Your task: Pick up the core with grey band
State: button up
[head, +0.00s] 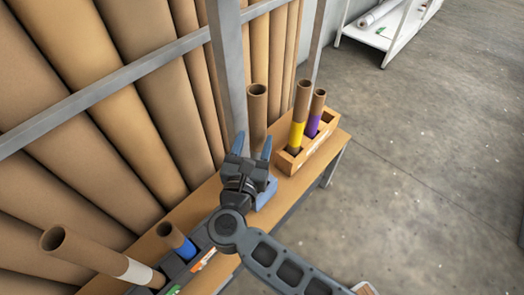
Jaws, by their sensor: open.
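A long brown cardboard core with a pale grey to whitish band (138,272) leans at the lower left, its open end toward the upper left. Its lower end goes into a dark grey holder (200,243) on the wooden bench. My gripper (253,147) is open and empty, with its blue fingers pointing away over the bench. It is well to the right of and beyond this core. Another brown core (257,105) stands upright just behind my gripper; its lower part is hidden and no band shows on it.
A blue-banded core (186,248) leans beside the pale-banded one. A wooden box (320,141) holds a yellow-banded core (297,133) and a purple-banded core (314,123). Large brown rolls (120,120) and a metal rack post (229,70) line the left.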

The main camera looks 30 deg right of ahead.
jog(key=p+x, duration=0.1)
jog(key=x, duration=0.5)
jog(key=shift+p, duration=0.3)
grip_shut()
